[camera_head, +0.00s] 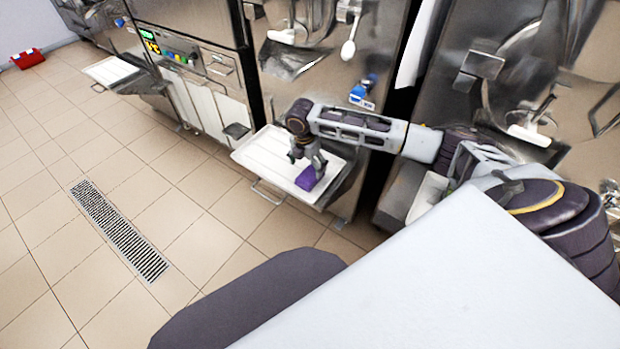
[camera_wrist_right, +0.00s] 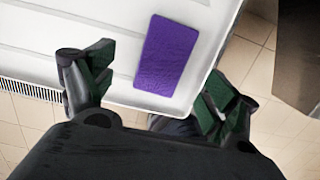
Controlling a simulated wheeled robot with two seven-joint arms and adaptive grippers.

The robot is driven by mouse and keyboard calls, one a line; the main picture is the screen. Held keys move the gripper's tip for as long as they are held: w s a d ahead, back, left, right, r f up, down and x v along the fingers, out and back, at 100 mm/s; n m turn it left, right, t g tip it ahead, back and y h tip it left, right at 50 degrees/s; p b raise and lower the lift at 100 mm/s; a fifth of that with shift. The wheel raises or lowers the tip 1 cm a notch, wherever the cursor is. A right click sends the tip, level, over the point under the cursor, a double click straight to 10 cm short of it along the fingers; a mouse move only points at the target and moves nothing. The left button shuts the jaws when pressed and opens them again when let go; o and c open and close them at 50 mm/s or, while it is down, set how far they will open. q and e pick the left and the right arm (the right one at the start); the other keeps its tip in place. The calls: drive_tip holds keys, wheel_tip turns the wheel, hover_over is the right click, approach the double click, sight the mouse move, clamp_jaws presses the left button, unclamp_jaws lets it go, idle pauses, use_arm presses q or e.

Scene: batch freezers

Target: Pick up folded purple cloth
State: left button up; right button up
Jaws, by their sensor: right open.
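The folded purple cloth (camera_head: 307,178) lies flat near the front corner of a white tray (camera_head: 262,150). In the right wrist view the cloth (camera_wrist_right: 166,56) is a purple rectangle close to the rim of the tray (camera_wrist_right: 62,36). My right gripper (camera_head: 306,163) points down at the cloth from just above and behind it in the head view. In the right wrist view my right gripper (camera_wrist_right: 160,85) is open, with its fingers spread to either side of the cloth and nothing between them gripped. My left gripper is not in view.
The tray sits at the front of a steel machine (camera_head: 310,75) with a wire handle (camera_head: 268,193). A second tray (camera_head: 110,71) is at the left. A red box (camera_head: 28,58) lies on the tiled floor. A floor drain (camera_head: 118,230) is at the left; the floor around it is clear.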

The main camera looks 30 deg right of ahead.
sight(310, 174)
drive_tip(key=shift+f, duration=0.3)
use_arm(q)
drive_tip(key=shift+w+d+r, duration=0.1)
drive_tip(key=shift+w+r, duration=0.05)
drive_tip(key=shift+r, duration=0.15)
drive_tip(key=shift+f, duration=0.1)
use_arm(e)
drive_tip(key=shift+f, duration=0.15)
drive_tip(key=shift+s+d+f, duration=0.1)
drive_tip(key=shift+s+f, duration=0.05)
drive_tip(key=shift+f, duration=0.45)
drive_tip(key=shift+d+f+b, duration=0.2)
drive_tip(key=shift+f+b, duration=0.45)
drive_tip(key=shift+f, duration=1.15)
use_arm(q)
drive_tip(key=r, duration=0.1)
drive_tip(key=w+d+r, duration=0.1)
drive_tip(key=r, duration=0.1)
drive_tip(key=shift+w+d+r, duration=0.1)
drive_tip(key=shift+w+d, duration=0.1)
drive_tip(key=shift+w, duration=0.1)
use_arm(e)
drive_tip(key=shift+c, duration=0.2)
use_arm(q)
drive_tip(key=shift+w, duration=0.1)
use_arm(e)
drive_tip(key=c, duration=1)
